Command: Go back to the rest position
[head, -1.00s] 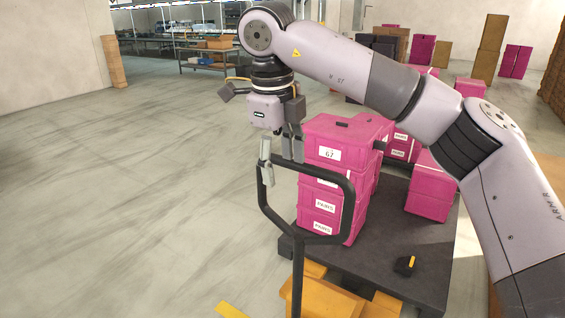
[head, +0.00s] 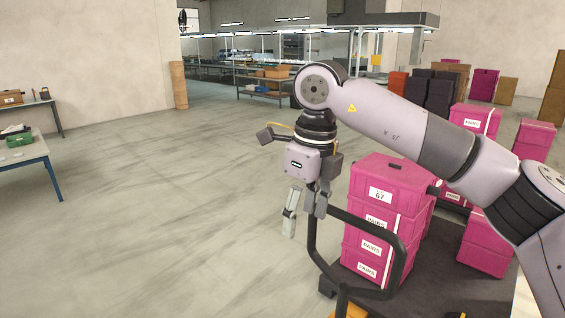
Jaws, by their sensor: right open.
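My right gripper (head: 303,212) hangs with its fingers pointing down, open and with nothing between the fingers. It is in front of the upper bar of the black cart handle (head: 402,262) and left of the stacked pink boxes (head: 392,184). Whether a finger touches the handle I cannot tell. My right arm reaches in from the right, above the boxes. My left gripper is not in view.
The pink boxes stand on a dark cart platform (head: 437,283). Tables with tools stand at the left, one holding a green box (head: 20,139). A long workbench (head: 262,82) stands at the back. The floor (head: 170,190) at the left and middle is clear.

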